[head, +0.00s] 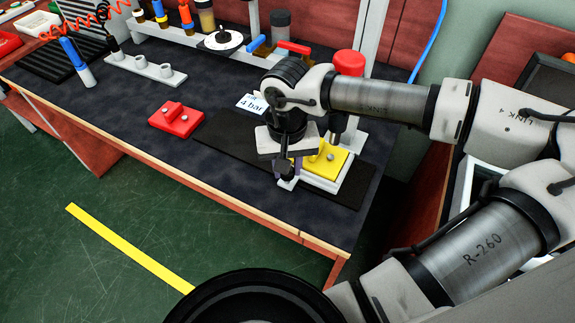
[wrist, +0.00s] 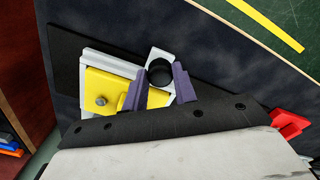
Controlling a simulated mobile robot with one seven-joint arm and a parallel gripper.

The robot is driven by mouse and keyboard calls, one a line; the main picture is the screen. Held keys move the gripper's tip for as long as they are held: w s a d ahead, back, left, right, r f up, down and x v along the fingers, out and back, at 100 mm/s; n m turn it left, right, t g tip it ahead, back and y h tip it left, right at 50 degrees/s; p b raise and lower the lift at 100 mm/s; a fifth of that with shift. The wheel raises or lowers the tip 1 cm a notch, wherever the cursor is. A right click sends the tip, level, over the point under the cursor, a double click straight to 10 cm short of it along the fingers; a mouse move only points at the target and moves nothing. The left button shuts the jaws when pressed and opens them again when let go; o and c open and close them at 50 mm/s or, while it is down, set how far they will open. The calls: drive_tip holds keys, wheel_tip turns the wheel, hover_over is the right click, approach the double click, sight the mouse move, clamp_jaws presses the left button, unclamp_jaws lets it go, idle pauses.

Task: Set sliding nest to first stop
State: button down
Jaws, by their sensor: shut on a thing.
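The sliding nest (wrist: 156,55), a pale block with a round dark hole, shows in the wrist view between the two purple fingers of my gripper (wrist: 160,84). The fingers stand apart, one on each side of it. In the head view my gripper (head: 286,168) points down at the front left end of the press fixture, and a bit of the pale nest (head: 288,183) shows below it. A yellow block with a round metal knob (wrist: 105,90) lies beside the nest on a pale base. It also shows in the head view (head: 328,158). The stops cannot be made out.
A red block (head: 176,118) lies left on the dark bench mat. A press with a red cap (head: 349,63) stands behind the fixture. A "4 bar" card (head: 252,104) lies behind my gripper. The bench's front edge (head: 250,212) is close.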

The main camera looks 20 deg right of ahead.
idle(0.4)
drive_tip(key=c, duration=1.1)
unclamp_jaws()
drive_tip(key=shift+r, duration=0.1)
wheel_tip(320, 180, up, 14)
drive_tip(key=shift+f, duration=0.15)
